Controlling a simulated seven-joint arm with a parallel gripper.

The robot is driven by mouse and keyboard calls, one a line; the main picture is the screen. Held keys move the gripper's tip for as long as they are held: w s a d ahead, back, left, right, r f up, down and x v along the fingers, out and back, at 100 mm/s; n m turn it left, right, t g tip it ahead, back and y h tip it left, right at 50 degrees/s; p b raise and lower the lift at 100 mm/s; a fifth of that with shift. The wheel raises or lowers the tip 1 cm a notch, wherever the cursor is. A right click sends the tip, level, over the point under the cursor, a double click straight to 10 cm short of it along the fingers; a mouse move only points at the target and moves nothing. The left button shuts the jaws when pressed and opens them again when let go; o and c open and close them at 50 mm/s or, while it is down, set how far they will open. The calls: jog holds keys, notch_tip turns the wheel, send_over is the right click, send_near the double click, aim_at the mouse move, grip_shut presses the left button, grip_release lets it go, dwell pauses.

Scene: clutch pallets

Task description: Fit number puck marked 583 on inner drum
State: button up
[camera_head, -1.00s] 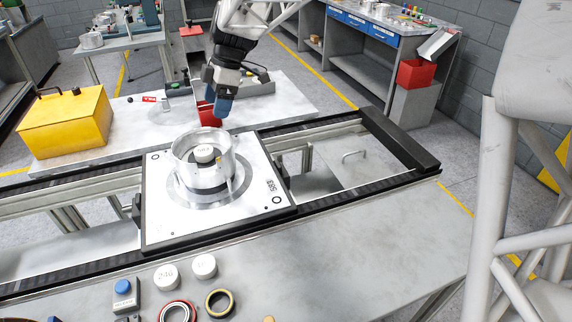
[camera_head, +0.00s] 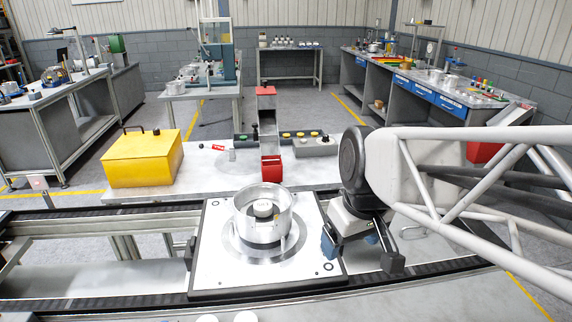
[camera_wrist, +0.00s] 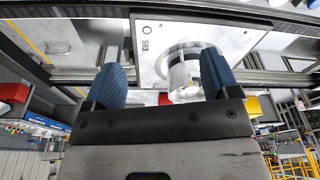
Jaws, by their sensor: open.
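A pale number puck (camera_head: 263,208) sits inside the open metal housing, on what looks like the inner drum; its marking is too small to read now. The round housing (camera_head: 250,228) stands on a white square pallet (camera_head: 212,270). In the wrist view the pallet (camera_wrist: 205,28) bears the printed number 583, and the housing (camera_wrist: 184,78) shows beyond my fingers, its inside hidden. My gripper (camera_head: 362,252) is to the right of the housing, by the pallet's right edge. Its blue-padded fingers (camera_wrist: 164,65) are spread with nothing between them.
The pallet rests on a dark-railed conveyor (camera_head: 110,217). A yellow box (camera_head: 143,162) and a red part (camera_head: 271,168) stand on the bench behind. The tops of two pale pucks (camera_head: 245,316) show at the bottom edge.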

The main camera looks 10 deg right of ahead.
jog(key=s+d+f+m, duration=0.1)
jog(key=s+f+m, duration=0.1)
jog(key=s, duration=0.3)
jog(key=shift+s+d+f+m+h, duration=0.15)
jog(key=shift+s+m+h, duration=0.2)
jog(key=shift+m, duration=0.35)
